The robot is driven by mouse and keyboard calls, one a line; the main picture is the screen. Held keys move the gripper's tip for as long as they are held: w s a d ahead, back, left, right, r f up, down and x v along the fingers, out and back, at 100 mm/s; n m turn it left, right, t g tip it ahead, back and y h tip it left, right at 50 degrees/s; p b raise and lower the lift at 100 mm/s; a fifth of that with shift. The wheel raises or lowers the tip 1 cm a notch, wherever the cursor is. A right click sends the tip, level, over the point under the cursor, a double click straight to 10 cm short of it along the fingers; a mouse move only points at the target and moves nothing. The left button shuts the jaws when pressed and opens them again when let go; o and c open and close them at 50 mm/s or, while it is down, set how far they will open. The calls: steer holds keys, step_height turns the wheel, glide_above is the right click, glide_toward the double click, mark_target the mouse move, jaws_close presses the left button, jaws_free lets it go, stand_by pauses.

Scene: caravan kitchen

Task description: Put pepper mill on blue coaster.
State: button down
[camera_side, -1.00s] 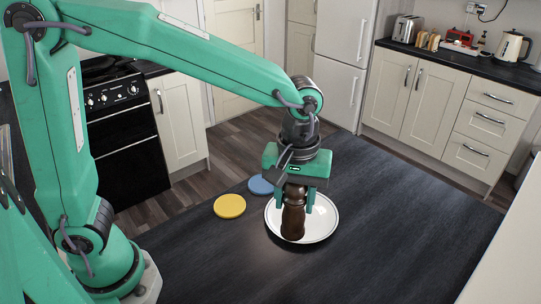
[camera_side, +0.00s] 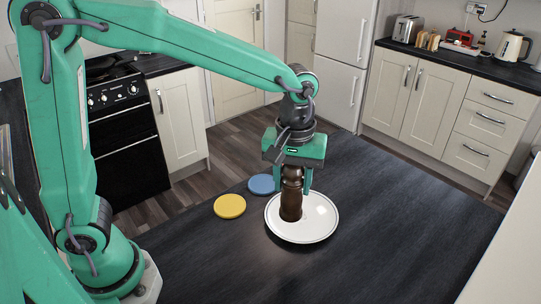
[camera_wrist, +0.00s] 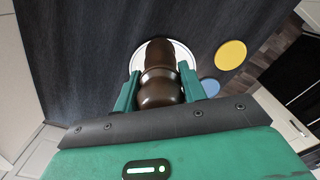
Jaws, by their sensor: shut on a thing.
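The dark brown pepper mill (camera_side: 291,202) is upright in my gripper (camera_side: 293,187), which is shut on it. Its lower end appears raised a little over the white plate (camera_side: 322,224). In the wrist view the mill (camera_wrist: 160,75) stands between the two green fingers, with the plate's white rim (camera_wrist: 186,56) behind it. The blue coaster (camera_side: 262,184) lies flat on the table, left of the mill and beyond the plate's left edge. It also shows in the wrist view (camera_wrist: 210,87), partly covered by the right finger. The top of the blue coaster is empty.
A yellow coaster (camera_side: 230,206) lies left of the plate, close to the blue one. The dark table (camera_side: 410,225) is clear to the right and in front. The table's far edge runs just behind the blue coaster.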

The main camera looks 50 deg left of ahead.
steer(key=w+a+f, duration=0.3)
steer(key=w+a, duration=0.1)
steer(key=a, duration=0.6)
steer(key=w+a+f, duration=0.3)
steer(key=w+a, duration=0.2)
steer(key=a, duration=0.6)
steer(key=shift+w+a+f, duration=0.25)
steer(key=shift+w+f, duration=0.05)
steer(key=shift+f, duration=0.1)
steer(key=shift+f, duration=1.9)
steer(key=shift+f, duration=0.1)
steer(key=c, duration=0.8)
jaws_free()
